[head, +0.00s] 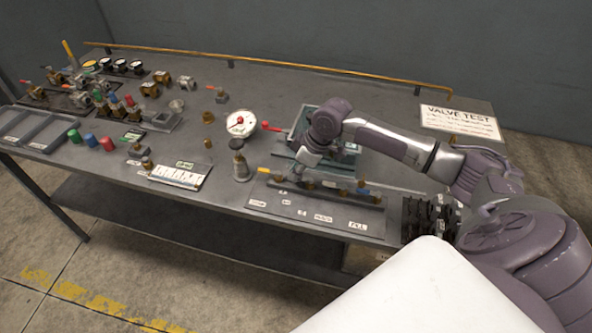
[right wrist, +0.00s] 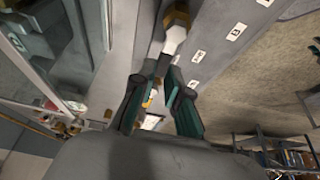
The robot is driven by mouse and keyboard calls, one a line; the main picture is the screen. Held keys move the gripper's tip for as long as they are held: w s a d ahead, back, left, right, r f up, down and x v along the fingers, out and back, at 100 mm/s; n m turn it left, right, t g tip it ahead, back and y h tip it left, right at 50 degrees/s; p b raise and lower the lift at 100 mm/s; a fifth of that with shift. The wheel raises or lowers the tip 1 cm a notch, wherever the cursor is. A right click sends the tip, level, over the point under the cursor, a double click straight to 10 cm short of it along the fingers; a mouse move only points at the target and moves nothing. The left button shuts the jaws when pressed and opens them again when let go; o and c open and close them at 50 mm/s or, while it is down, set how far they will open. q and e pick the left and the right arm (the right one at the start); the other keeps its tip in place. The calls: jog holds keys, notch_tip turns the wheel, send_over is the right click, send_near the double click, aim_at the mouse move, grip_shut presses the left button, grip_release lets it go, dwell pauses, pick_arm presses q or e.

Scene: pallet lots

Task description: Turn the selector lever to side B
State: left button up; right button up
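A panel strip (head: 340,216) with small white labels runs along the front right edge of the bench. A label B (right wrist: 235,32) is readable in the right wrist view. A yellow handle (head: 265,170) is at its left end and a blue-topped part (head: 362,188) near its right. My right gripper (head: 308,172) points down over the strip. In the right wrist view its dark fingers (right wrist: 161,75) stand apart, their tips close to a pale fitting (right wrist: 172,42) with a brown hexagonal end. I cannot tell whether they touch it, or which part is the selector lever. My left gripper is out of view.
A white gauge (head: 241,123) and a grey knobbed post (head: 240,163) stand left of my right arm. A VALVE TEST sign (head: 460,122) is at the back right. A brass rail (head: 270,64) edges the bench. Trays and fittings crowd the left.

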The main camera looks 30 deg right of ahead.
grip_shut()
jog(key=shift+r, duration=0.1)
jog(key=shift+s+a+n+g+y+p, duration=0.2)
jog(key=shift+n+g+y+p, duration=0.1)
jog(key=shift+n+p, duration=0.3)
jog(key=shift+s+a+n, duration=0.15)
jog(key=shift+s+n, duration=0.05)
jog(key=shift+n, duration=0.7)
jog(key=n, duration=0.1)
jog(key=n+g, duration=0.1)
jog(key=s+n+y, duration=0.1)
jog(key=shift+a+n+g+p, duration=0.3)
jog(key=shift+p, duration=0.1)
jog(key=n, duration=0.2)
jog(key=s+n+g, duration=0.2)
jog(key=n, duration=0.1)
jog(key=shift+n+b, duration=0.3)
jog(key=shift+b, duration=0.05)
jog(key=n, duration=0.2)
jog(key=s+n+g, duration=0.1)
jog(key=n, duration=0.1)
jog(key=n+g+h+b, duration=0.1)
jog(key=shift+s+d+n, duration=0.35)
jog(key=shift+d+n, duration=0.05)
